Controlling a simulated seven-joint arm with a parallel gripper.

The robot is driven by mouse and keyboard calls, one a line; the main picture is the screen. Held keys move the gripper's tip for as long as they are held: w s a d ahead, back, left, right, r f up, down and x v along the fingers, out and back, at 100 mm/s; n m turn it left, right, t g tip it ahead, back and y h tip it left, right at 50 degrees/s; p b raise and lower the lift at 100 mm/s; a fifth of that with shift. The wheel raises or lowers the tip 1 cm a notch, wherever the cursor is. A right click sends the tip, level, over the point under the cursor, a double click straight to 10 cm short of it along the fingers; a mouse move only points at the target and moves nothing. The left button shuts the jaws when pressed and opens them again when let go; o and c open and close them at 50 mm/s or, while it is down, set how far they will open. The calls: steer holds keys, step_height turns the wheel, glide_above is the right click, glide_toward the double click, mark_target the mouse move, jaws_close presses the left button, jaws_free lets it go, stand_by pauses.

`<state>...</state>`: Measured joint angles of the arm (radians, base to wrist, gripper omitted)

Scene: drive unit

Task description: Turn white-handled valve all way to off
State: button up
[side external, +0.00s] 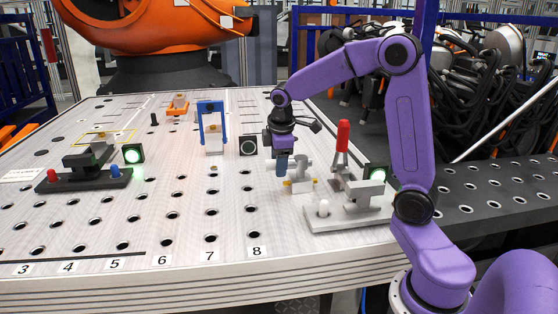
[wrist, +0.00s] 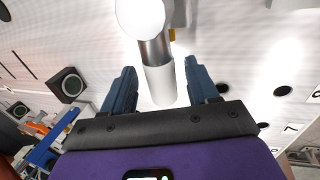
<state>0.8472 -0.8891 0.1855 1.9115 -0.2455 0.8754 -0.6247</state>
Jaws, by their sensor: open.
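The valve (side external: 302,172) stands on the perforated table in the side external view, a pale body with small yellow parts at its foot. In the wrist view its white handle (wrist: 160,85) is a cylinder behind a metal collar, with a round white part beyond. My gripper (side external: 281,168) points down at the valve's left side, its blue fingers close to it. In the wrist view my gripper (wrist: 159,68) is open, with one finger on each side of the handle and gaps visible on both sides. The side external view does not show the handle clearly.
A red-handled clamp (side external: 343,138) stands just right of the valve. A light grey fixture (side external: 350,217) with a white knob and green-lit box (side external: 378,172) is in front right. A dark fixture (side external: 85,180) sits left. A blue frame (side external: 211,107) stands behind. The table's front middle is clear.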

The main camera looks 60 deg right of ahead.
jaws_close()
